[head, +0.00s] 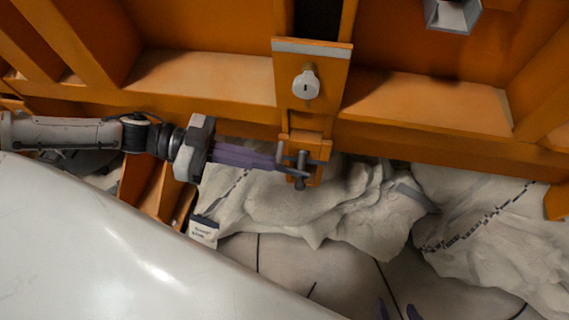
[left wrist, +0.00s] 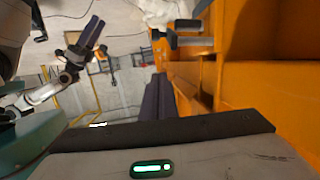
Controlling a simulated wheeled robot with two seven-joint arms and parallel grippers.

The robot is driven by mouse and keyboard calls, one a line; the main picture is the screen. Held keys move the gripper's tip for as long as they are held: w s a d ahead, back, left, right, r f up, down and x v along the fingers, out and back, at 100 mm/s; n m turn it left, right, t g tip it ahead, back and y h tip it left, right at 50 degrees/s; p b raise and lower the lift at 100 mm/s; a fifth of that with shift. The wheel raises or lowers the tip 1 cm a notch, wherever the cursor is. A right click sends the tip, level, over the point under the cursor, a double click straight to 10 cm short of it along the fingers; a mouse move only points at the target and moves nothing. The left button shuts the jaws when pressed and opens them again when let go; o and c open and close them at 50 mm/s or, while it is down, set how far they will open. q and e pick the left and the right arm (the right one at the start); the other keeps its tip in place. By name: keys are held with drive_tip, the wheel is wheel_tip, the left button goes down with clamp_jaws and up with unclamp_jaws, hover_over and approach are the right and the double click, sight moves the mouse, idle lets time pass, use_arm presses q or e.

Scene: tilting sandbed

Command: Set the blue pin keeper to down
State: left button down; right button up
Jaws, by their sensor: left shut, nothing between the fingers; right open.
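My left gripper (head: 274,162) comes in from the left with its purple fingers shut and empty. Its tips are at the left side of a dark grey pin mechanism (head: 300,172) on a small orange bracket; I cannot tell whether they touch. No part of it looks clearly blue. In the left wrist view the shut fingers (left wrist: 158,82) point away, and a grey metal piece (left wrist: 190,43) juts from the orange structure. My right gripper (head: 398,311) shows only its purple fingertips at the bottom edge, apart; it also shows in the left wrist view (left wrist: 90,25).
An orange frame (head: 430,135) with ribs spans the top. A white round knob or lock (head: 306,84) sits on the post above the bracket. Crumpled pale fabric (head: 330,210) lies below. A smooth white surface (head: 100,255) fills the lower left.

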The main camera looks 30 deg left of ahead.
use_arm(q)
hover_over(300, 186)
drive_tip(key=shift+f, duration=0.9)
drive_tip(key=f, duration=0.3)
drive_tip(key=shift+a+b, duration=0.3)
drive_tip(key=shift+a, duration=0.1)
drive_tip(key=shift+s+a+f, duration=0.1)
drive_tip(key=shift+a+f, duration=0.25)
